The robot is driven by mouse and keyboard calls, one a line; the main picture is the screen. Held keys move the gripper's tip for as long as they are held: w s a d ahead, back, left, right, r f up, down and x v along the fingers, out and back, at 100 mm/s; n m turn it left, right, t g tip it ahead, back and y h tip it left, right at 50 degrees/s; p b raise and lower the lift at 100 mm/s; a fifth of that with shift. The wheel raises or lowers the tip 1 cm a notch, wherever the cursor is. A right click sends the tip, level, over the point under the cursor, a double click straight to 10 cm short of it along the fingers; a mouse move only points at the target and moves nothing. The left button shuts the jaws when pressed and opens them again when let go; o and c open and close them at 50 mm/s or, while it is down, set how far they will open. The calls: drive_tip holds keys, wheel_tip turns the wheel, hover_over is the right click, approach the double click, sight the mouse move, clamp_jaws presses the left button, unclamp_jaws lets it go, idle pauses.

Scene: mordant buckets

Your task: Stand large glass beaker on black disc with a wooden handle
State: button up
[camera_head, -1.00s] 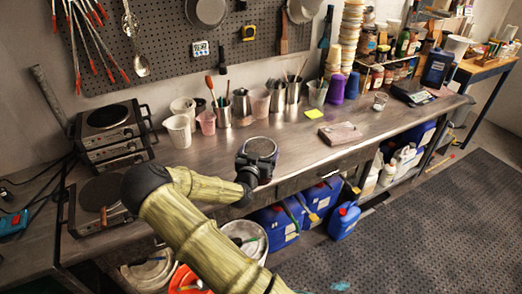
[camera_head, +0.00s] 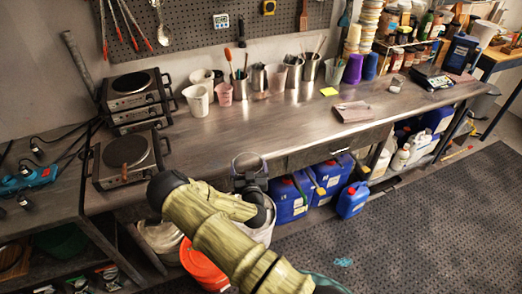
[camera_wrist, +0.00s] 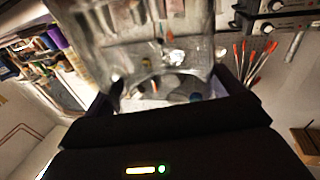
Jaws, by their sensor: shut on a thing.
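My gripper (camera_head: 250,184) is shut on the large glass beaker (camera_head: 249,163), which is clear and shows its round rim upward in the head view. The beaker (camera_wrist: 150,40) fills the upper middle of the wrist view, between the two dark fingers (camera_wrist: 168,90). It is held in front of the bench's front edge, clear of the disc. The black disc (camera_head: 125,151) lies at the left of the bench on the front single hot plate, with a short brown handle (camera_head: 125,173) toward the front. The beaker's base is hidden by my gripper and arm.
A stack of hot plates (camera_head: 135,88) stands behind the disc. White and pink cups (camera_head: 197,101) and steel pots stand along the back. A wooden block (camera_head: 353,111) lies at the right of the bench (camera_head: 230,140); the bench middle is clear. Blue canisters (camera_head: 288,200) stand below.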

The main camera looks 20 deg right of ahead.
drive_tip(key=s+a+f+n+y, duration=0.2)
drive_tip(key=s+a+f+y, duration=0.1)
drive_tip(key=a+f+y, duration=0.1)
drive_tip(key=shift+s+a+f, duration=0.25)
drive_tip(key=shift+a+f, duration=0.5)
drive_tip(key=shift+f, duration=0.1)
